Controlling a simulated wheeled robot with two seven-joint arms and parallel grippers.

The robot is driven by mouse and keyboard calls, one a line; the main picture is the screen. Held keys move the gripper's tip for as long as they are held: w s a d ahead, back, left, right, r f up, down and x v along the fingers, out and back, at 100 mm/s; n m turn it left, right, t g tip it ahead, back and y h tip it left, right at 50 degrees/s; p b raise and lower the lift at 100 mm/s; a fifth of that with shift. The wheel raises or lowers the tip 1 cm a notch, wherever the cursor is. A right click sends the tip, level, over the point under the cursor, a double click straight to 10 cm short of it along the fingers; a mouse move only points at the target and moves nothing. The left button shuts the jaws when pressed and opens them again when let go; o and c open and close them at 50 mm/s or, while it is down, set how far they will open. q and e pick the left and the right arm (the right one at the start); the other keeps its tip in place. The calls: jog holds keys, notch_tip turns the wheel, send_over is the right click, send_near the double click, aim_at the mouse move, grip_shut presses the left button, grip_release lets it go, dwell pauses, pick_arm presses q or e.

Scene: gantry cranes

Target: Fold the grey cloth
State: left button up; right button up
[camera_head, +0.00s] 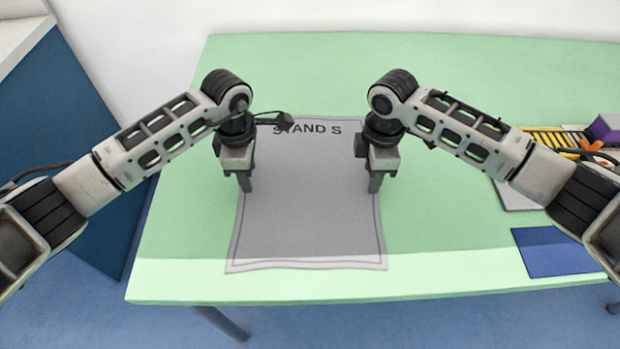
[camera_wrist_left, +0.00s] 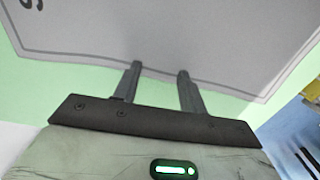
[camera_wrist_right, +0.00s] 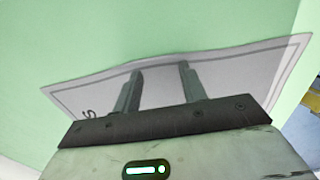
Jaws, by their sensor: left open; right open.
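The grey cloth (camera_head: 310,205) lies spread out flat on the green table, with dark lettering along its far edge and a thin dark border line. My left gripper (camera_head: 246,182) is open at the cloth's left edge. In the left wrist view its two fingers (camera_wrist_left: 158,75) are apart, with the cloth (camera_wrist_left: 180,35) edge at their tips. My right gripper (camera_head: 375,184) is open at the cloth's right edge. In the right wrist view its fingers (camera_wrist_right: 160,75) are apart over the cloth (camera_wrist_right: 230,75). I cannot tell whether either gripper touches the cloth. Part of the lettering is hidden by the left arm.
The green table (camera_head: 450,225) is clear around the cloth. A dark blue flat piece (camera_head: 553,250) lies at the right front. A yellow slatted item (camera_head: 550,139) and a purple block (camera_head: 604,128) are at the far right, partly behind my right arm.

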pick_arm(q)
jog(key=shift+f, duration=0.15)
pick_arm(e)
jog(key=shift+f, duration=0.1)
pick_arm(q)
jog(key=shift+f+b, duration=0.2)
jog(key=shift+b, duration=0.1)
pick_arm(e)
jog(key=shift+f, duration=0.25)
pick_arm(q)
jog(key=shift+r, duration=0.15)
jog(key=shift+c, duration=1.2)
pick_arm(e)
jog(key=shift+r, duration=0.15)
jog(key=shift+c, duration=1.2)
pick_arm(q)
grip_shut()
pick_arm(e)
grip_shut()
